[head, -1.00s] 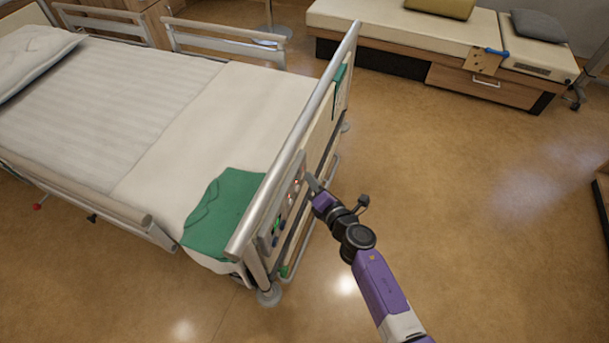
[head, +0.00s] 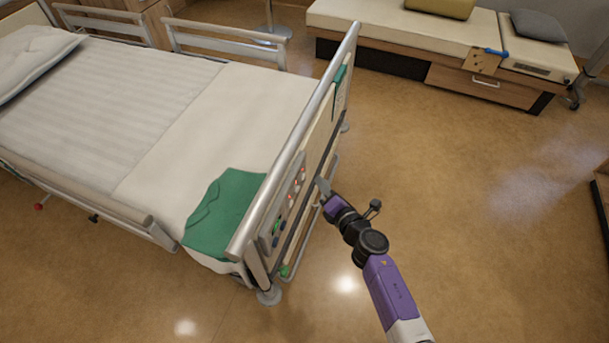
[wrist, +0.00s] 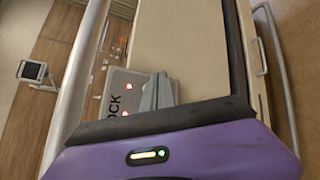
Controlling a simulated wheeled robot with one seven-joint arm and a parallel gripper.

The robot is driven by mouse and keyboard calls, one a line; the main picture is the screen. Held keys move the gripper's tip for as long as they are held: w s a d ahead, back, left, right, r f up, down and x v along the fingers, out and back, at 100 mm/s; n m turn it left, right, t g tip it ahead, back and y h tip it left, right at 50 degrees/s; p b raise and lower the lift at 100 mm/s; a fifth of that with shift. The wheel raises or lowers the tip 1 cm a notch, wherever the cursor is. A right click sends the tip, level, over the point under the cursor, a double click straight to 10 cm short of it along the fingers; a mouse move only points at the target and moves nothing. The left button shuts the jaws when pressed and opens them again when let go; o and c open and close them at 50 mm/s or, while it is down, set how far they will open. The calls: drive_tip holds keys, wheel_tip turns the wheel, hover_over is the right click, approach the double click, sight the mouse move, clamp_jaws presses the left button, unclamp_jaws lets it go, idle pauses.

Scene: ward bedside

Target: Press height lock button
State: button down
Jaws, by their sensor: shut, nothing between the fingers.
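The control panel (head: 284,208) is on the outer face of the bed's footboard, with small red lights and green and blue spots on it. My gripper (head: 322,186) is shut and empty, just right of the panel's upper end in the head view, with a small gap showing. In the wrist view its fingertips (wrist: 158,92) overlap the panel's edge and hide part of it. I cannot tell which control is the height lock button.
The footboard's metal top rail (head: 292,140) runs beside my gripper. A green cloth (head: 222,215) lies on the bed's foot end. A low wooden bench (head: 400,30) stands at the back.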

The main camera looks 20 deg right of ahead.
drive_tip(key=shift+s+d+p, duration=0.2)
drive_tip(key=shift+s+d, duration=0.35)
drive_tip(key=shift+d, duration=0.15)
drive_tip(key=shift+s+d+p, duration=0.15)
drive_tip(key=shift+s+d, duration=0.35)
drive_tip(key=shift+d, duration=0.2)
drive_tip(key=s+d+r+p, duration=0.2)
drive_tip(key=s+d+p, duration=0.1)
drive_tip(key=d, duration=0.3)
drive_tip(key=shift+s+d+p, duration=0.25)
drive_tip(key=shift+s+p, duration=0.15)
drive_tip(key=shift+s, duration=0.45)
